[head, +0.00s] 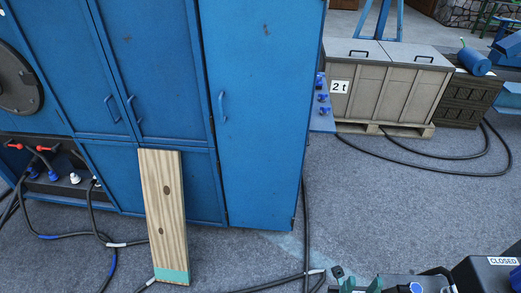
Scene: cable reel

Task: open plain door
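A large blue cabinet stands on the left. Its tall plain door (262,150) is shut at the right end, with a small vertical handle (222,106) near its left edge. To its left are two more shut blue doors, with a left handle (112,109) and a right handle (134,110). A wooden plank (166,215) with a teal lower end stands tilted against the cabinet's lower front, left of the tall door, and hides part of the lower panels. My gripper is not in view.
Black cables (305,225) run on the grey floor near the cabinet's right corner and below the plank. A beige crate (385,85) stands on a pallet at the back. Floor right of the cabinet is mostly clear.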

